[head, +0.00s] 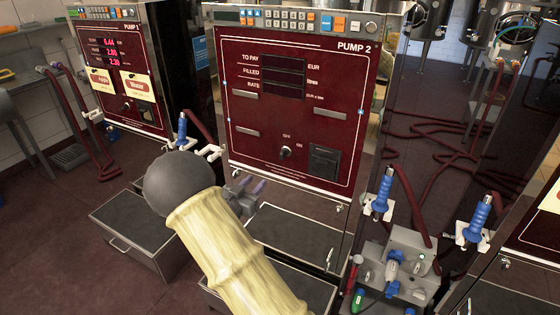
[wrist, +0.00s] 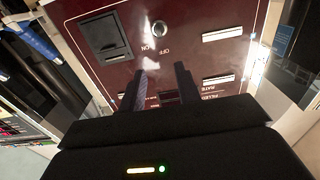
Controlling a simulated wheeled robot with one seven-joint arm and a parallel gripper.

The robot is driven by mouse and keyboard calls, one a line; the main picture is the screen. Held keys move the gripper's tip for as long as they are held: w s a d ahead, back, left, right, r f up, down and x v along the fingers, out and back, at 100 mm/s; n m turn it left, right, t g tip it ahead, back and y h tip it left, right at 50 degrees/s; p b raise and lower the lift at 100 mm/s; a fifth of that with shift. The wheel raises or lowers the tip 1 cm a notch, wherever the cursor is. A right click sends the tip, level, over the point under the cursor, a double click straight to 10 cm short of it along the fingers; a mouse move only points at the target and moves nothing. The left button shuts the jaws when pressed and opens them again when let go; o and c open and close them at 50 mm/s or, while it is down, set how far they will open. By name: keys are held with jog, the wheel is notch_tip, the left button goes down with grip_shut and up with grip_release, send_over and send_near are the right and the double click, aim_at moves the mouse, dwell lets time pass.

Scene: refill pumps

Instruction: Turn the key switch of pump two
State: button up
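Pump two (head: 300,105) has a dark red front panel, labelled PUMP 2, with dark, unlit displays. I cannot tell which way the switch points. My gripper (head: 251,187) is below and left of the switch in the head view, partly hidden by my arm. In the wrist view its two dark fingers (wrist: 163,72) are apart, empty and short of the switch.
A dark square slot (wrist: 104,37) sits beside the switch. Pump one (head: 122,70), with lit red digits, stands at left. Blue nozzles (head: 383,193) and a grey block with fittings (head: 395,275) are at lower right. Grey-topped drawers (head: 135,215) stick out below the pumps.

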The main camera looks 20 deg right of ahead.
aim_at(281, 155)
jog(key=p+x, duration=0.1)
jog(key=x, duration=1.6)
jog(key=shift+w+d, duration=0.15)
jog(key=shift+c, duration=0.2)
jog(key=shift+d, duration=0.1)
grip_shut()
